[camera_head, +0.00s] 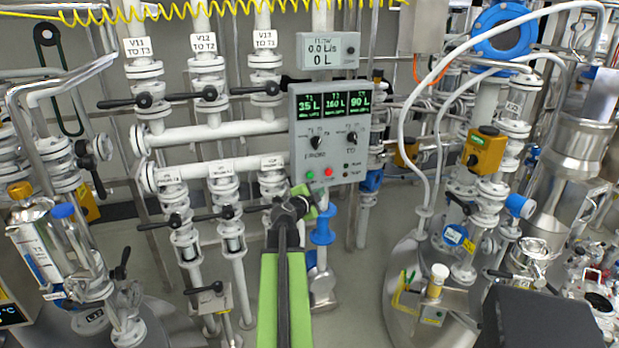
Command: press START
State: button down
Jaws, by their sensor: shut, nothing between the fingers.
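A grey control panel (331,132) hangs in the middle of the head view, with three green displays reading 35 L, 160 L and 90 L. On its lower edge are a green button (310,175) and a red button (328,172). Their labels are too small to read, so I cannot tell which is START. My gripper (306,194) is shut and empty just below the panel's lower edge, close under the green button. It appears apart from the button, but the depth gap is hard to judge.
White pipes with black-handled valves (205,97) stand left of the panel. A flow meter (328,50) reading 0.0 L/s is above it. White hoses (402,130) and a yellow actuator (485,150) are at the right. Bare floor (352,290) shows below.

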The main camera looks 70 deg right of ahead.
aim_at(310, 179)
jog(key=w+d, duration=0.2)
jog(key=d, duration=0.1)
jog(key=w+d, duration=0.3)
jog(key=shift+d, duration=0.1)
jog(key=shift+w+d, duration=0.1)
jog(key=shift+w, duration=0.05)
dwell(1.8)
jog(key=shift+w+d, duration=0.2)
jog(key=shift+d, duration=0.05)
jog(key=shift+w+d, duration=0.3)
jog(key=shift+d, duration=0.1)
dwell(0.8)
jog(key=shift+a, duration=0.1)
jog(key=shift+s+a, duration=0.55)
jog(key=shift+a, duration=0.1)
jog(key=s+a, duration=0.3)
jog(key=shift+s+a, duration=0.1)
jog(key=shift+a, duration=0.3)
